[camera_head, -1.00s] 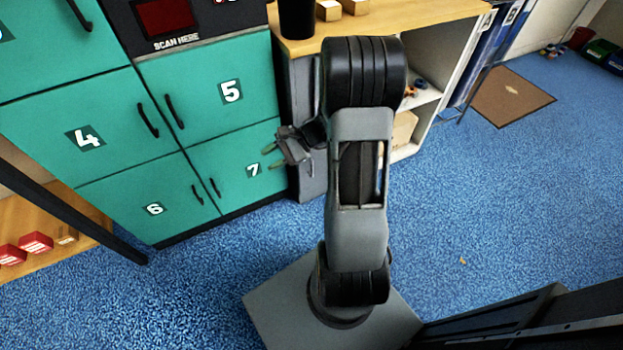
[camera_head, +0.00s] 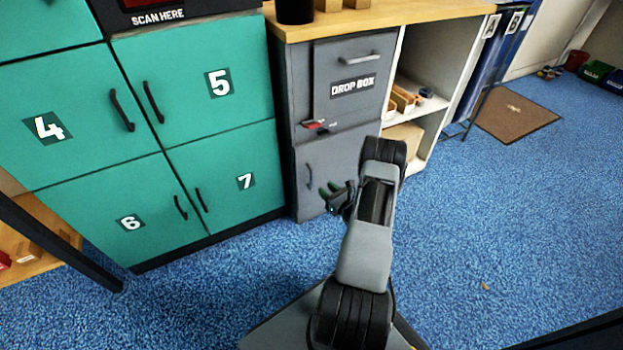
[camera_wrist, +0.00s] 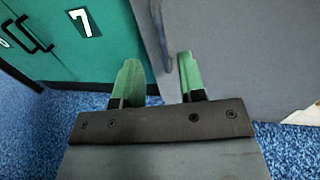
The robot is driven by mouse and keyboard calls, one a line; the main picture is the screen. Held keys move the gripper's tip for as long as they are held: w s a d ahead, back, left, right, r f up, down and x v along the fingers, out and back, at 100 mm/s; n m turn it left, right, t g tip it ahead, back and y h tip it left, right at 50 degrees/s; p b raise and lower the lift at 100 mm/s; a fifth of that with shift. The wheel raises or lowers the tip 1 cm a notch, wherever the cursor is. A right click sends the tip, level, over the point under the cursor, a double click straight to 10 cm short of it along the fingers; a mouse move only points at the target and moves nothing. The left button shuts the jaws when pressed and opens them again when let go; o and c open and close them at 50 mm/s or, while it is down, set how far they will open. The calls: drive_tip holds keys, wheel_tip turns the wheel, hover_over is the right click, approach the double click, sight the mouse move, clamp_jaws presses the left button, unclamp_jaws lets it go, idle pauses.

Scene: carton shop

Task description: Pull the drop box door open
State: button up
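The grey drop box (camera_head: 345,108) has an upper panel with a "DROP BOX" label and a horizontal bar handle (camera_head: 361,57). Below it is a plain grey door (camera_head: 335,155) with a vertical handle (camera_head: 309,175) near its left edge; this door looks closed. The door handle also shows in the wrist view (camera_wrist: 163,36). My gripper (camera_head: 327,190) is in front of the lower door, beside its handle. In the wrist view, my gripper (camera_wrist: 160,64) has its two green-padded fingers apart and empty. The handle lies ahead of the gap between them; I cannot tell the exact distance.
Teal lockers (camera_head: 220,150) stand left of the drop box. A red item (camera_head: 315,125) sits at a ledge between the panel and door. Open shelves (camera_head: 420,107) stand right, under the wooden counter (camera_head: 400,20).

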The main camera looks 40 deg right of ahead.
drive_tip(key=b, duration=0.3)
hover_over(311, 188)
drive_tip(key=shift+w+d, duration=0.25)
clamp_jaws()
idle(0.4)
